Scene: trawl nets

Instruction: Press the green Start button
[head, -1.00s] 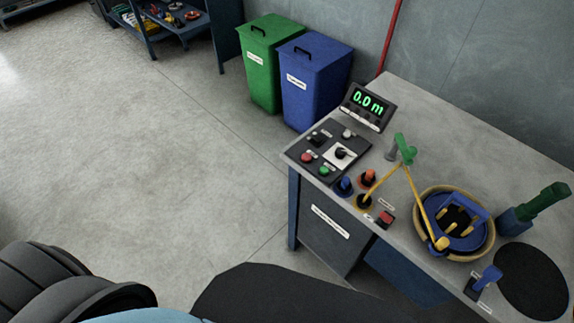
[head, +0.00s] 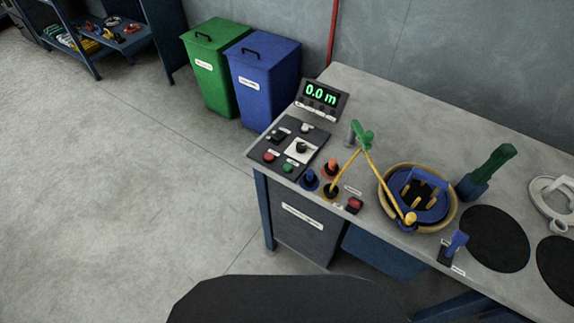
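The green button (head: 288,168) sits at the front edge of a dark control panel (head: 310,136) on the left end of the workbench. A red button (head: 268,157) is to its left, and a black rotary knob (head: 300,147) on a white plate is above it. The labels are too small to read. A display (head: 321,95) behind the panel reads "0.0 m". Neither of my grippers is in view.
The grey workbench (head: 400,110) also holds blue and orange knobs, a red switch (head: 354,205), a yellow linkage with a green top (head: 363,135), and a round basket (head: 447,222). Green (head: 208,85) and blue (head: 265,90) bins stand behind left. Floor at left is clear.

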